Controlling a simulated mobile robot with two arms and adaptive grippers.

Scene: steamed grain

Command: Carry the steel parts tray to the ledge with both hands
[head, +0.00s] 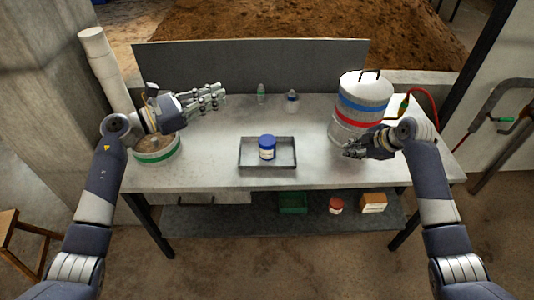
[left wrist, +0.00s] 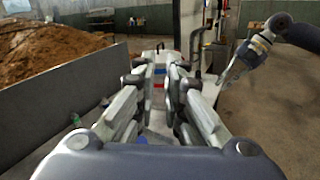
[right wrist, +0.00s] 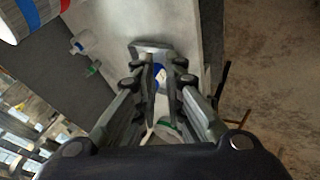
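The steel parts tray (head: 286,159) lies flat at the front middle of the table. A white jar with a blue lid (head: 267,147) stands upright in it. My left gripper (head: 218,97) is open and empty, above the table to the left of and behind the tray. My right gripper (head: 350,150) is open and empty to the right of the tray, apart from it. In the right wrist view the tray (right wrist: 149,46) shows partly behind the fingertips. Which surface is the ledge is not clear; a concrete strip (head: 422,77) runs behind the table at right.
A striped canister (head: 362,92) stands close behind my right gripper. A round container with a green band (head: 157,154) is under my left arm. Two small bottles (head: 261,93) (head: 292,103) stand at the back before a grey panel (head: 250,67). The lower shelf (head: 240,222) holds small boxes.

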